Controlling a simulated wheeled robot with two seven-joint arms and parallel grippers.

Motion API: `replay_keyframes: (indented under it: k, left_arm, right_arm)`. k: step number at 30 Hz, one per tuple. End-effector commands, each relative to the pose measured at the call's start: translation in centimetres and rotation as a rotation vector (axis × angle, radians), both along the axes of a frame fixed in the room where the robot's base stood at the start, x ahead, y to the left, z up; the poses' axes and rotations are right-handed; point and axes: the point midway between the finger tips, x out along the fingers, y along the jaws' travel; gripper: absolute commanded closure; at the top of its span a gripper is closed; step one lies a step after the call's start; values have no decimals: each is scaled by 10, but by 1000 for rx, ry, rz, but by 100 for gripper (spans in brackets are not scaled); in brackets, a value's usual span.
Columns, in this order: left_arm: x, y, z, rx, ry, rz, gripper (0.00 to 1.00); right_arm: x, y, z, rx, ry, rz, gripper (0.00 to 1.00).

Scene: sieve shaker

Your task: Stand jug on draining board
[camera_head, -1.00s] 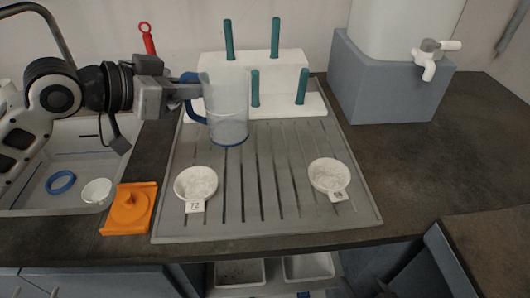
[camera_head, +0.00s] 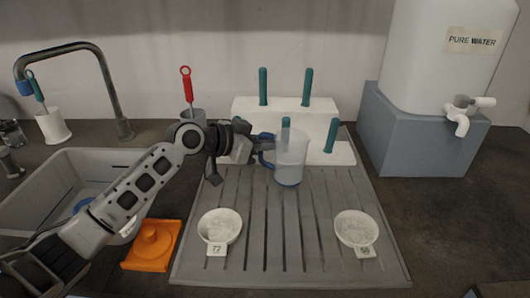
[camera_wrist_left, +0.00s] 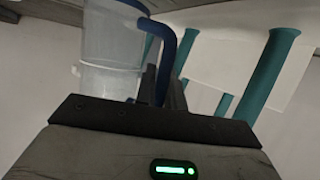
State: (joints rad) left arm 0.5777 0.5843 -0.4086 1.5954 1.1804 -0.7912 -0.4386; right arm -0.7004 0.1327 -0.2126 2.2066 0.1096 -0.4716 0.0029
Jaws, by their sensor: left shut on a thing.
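The jug (camera_head: 290,160) is clear with a blue base and a blue handle. It is upright over the back part of the grey draining board (camera_head: 265,240), in front of the white peg rack. I cannot tell whether its base touches the board. My left gripper (camera_head: 262,150) comes from the left and is shut on the jug's handle. In the left wrist view the jug (camera_wrist_left: 112,50) shows at the upper left, with its blue handle (camera_wrist_left: 168,50) between the fingers (camera_wrist_left: 163,88). My right gripper is not in view.
Two white bowls of pale material, tagged 72 (camera_head: 220,226) and 98 (camera_head: 356,229), stand on the board's front half. The white rack (camera_head: 325,119) with teal pegs stands behind. An orange piece (camera_head: 152,246) and the sink (camera_head: 60,178) lie left. A water tank on a grey block (camera_head: 420,133) is right.

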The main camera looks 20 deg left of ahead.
Motion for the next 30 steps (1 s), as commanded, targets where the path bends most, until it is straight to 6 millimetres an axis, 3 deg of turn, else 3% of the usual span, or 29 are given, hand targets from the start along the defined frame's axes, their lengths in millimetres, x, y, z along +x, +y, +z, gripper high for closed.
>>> replay_keyframes:
  k: [4, 15, 16, 18, 30]
  left_arm:
    - [-1, 0, -21, 1, 3, 1, 100]
    - [-1, 0, -26, 1, 2, 0, 100]
    - [-1, 0, -25, 2, 2, 0, 81]
    - [-1, 1, -25, 2, 2, 0, 67]
    - [-7, 7, -22, 3, 4, 1, 67]
  right_arm:
    - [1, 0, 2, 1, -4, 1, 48]
    - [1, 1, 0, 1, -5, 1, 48]
    - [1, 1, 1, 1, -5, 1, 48]
    - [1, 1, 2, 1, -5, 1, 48]
    - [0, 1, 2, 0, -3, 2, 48]
